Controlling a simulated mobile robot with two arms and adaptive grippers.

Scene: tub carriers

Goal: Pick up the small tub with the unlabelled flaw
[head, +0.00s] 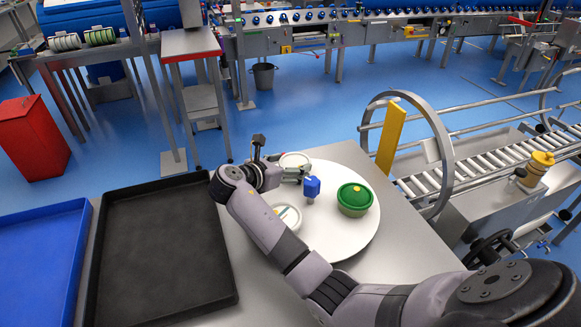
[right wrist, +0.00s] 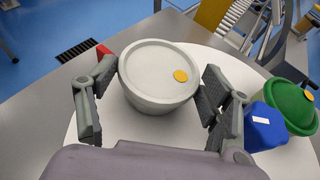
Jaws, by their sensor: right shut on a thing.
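My right gripper (head: 291,171) is at the back left of a round white disc (head: 352,240). In the right wrist view the gripper (right wrist: 158,75) has a finger on each side of a white lidded tub (right wrist: 150,65) and is shut on it. The tub stands upright, with a round yellow sticker on its lid; I cannot make out any flaw. In the head view the same tub (head: 294,159) is partly hidden by the gripper. A green tub (head: 354,198) and another pale tub (head: 286,215), partly behind my arm, are also on the disc. My left gripper is not in view.
A blue block-shaped item (head: 312,187) is close to the right of my gripper. A black tray (head: 165,250) and a blue tray (head: 40,250) lie to the left. A roller conveyor (head: 480,160) with a metal hoop stands right of the table.

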